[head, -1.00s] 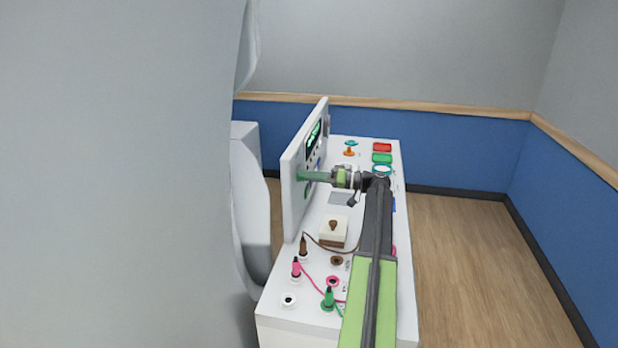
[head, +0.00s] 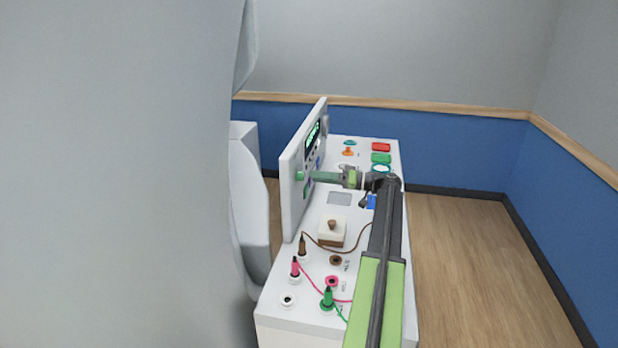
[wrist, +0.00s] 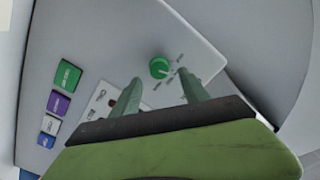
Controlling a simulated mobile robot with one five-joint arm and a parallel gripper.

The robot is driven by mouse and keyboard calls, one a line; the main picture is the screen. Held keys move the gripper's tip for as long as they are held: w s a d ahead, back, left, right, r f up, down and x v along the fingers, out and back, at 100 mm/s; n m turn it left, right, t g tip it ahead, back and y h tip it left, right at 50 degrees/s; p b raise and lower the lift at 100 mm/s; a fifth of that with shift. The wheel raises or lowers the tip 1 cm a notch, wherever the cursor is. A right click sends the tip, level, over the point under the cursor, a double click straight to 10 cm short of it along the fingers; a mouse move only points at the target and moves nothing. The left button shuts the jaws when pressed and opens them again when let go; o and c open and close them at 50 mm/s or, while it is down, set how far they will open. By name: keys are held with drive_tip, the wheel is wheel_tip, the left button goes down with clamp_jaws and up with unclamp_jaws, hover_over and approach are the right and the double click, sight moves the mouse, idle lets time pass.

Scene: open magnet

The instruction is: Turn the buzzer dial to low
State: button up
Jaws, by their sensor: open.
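A round green dial (head: 300,176) sits on the face of the upright white panel (head: 296,205). It also shows in the wrist view (wrist: 159,67), with small labels to its right that are too blurred to read. A pale mark on the dial seems to point towards the right, but I cannot tell which setting that is. My gripper (head: 313,176) is level with the dial and just right of it in the head view. In the wrist view its two fingers (wrist: 160,80) are spread apart and empty, with the dial beyond and between their tips.
Green, purple, blue and white buttons (wrist: 58,103) line the panel away from the dial. The white desk (head: 315,318) below holds a cream box with a brown knob (head: 332,230), plugs with cords, and red (head: 381,147) and green buttons. A large grey machine fills the left.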

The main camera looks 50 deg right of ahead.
drive_tip(key=v, duration=1.3)
drive_tip(key=shift+s, duration=0.25)
drive_tip(key=shift+d, duration=0.15)
